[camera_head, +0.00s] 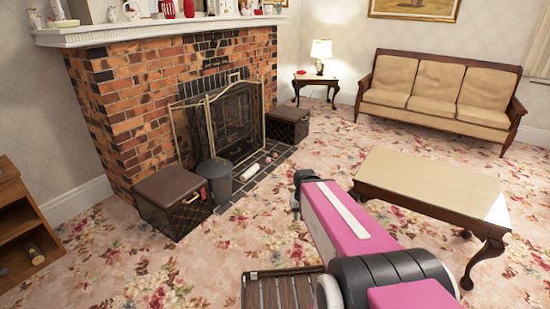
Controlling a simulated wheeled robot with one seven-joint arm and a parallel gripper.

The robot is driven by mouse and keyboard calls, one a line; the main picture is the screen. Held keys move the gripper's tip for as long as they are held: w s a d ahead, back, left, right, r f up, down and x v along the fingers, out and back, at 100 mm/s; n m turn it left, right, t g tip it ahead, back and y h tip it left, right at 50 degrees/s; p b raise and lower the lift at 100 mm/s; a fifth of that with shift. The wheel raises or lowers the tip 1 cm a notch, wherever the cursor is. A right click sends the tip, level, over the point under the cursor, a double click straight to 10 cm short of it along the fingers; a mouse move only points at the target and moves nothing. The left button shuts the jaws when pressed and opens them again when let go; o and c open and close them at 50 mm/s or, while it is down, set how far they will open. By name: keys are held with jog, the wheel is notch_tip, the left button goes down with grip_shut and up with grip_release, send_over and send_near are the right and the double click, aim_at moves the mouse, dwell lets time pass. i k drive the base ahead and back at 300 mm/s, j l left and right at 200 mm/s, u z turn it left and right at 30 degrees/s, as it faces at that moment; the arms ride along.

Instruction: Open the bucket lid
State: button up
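A dark grey bucket (217,188) stands on the dark hearth tiles in front of the fireplace. Its grey top (213,168) looks closed by a lid, but the edge detail is too small to make out. The bucket is right beside a brown lidded box on its left. My pink arm reaches in from the bottom right. The dark end of my arm (300,180) is right of the bucket and apart from it in the picture. The fingers cannot be made out, so I cannot tell their opening.
The brown box (172,192) and a second box (288,124) flank a fire screen (232,115). A pale roll (249,172) lies on the hearth. A coffee table (430,180) stands right; a slatted thing (283,291) is at the bottom. Carpet before the bucket is free.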

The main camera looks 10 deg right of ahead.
aim_at(218, 167)
jog(key=i+j, duration=0.35)
jog(key=i, duration=0.2)
jog(key=i+j, duration=0.35)
jog(key=i, duration=0.25)
